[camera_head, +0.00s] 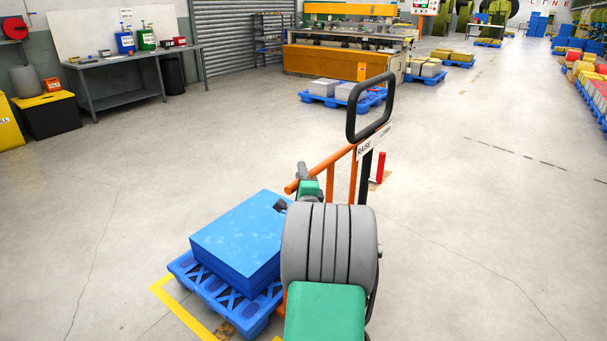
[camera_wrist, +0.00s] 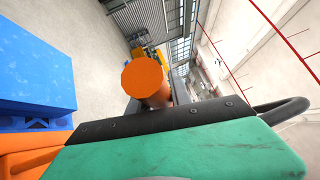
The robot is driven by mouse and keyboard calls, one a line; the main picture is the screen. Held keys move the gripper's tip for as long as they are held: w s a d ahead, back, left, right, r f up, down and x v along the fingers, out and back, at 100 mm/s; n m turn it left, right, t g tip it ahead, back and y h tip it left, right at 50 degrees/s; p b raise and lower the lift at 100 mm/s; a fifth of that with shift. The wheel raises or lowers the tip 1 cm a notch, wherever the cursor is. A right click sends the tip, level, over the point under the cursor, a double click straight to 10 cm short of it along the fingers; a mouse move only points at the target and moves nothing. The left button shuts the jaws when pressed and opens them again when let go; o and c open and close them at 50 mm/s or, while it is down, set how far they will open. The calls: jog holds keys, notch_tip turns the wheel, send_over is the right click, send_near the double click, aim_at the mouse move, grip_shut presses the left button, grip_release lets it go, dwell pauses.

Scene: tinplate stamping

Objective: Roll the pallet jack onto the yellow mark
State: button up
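The pallet jack has a black loop handle (camera_head: 370,112), a RAISE/LOWER label and an orange push bar (camera_head: 325,168). Its lower part is mostly hidden behind my arm. A blue pallet (camera_head: 205,290) bearing a blue block (camera_head: 240,238) is left of my arm. A yellow floor line (camera_head: 187,312) runs along the pallet's near-left side; the rest of the mark is hidden or out of frame. My gripper (camera_head: 304,180) is at the bar's left end and appears closed around it. In the wrist view, the orange bar end (camera_wrist: 143,77) stands between the dark fingers.
A red post (camera_head: 381,167) stands just behind the jack. Loaded blue pallets stand before the orange machine (camera_head: 325,62) and along the right edge (camera_head: 590,98). A workbench (camera_head: 125,88) is at the left wall. Open floor lies left and right.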

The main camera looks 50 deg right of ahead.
jog(key=o, duration=0.4)
jog(key=shift+w+a, duration=0.1)
jog(key=v, duration=0.7)
jog(key=shift+s+a, duration=0.25)
jog(key=shift+s, duration=0.05)
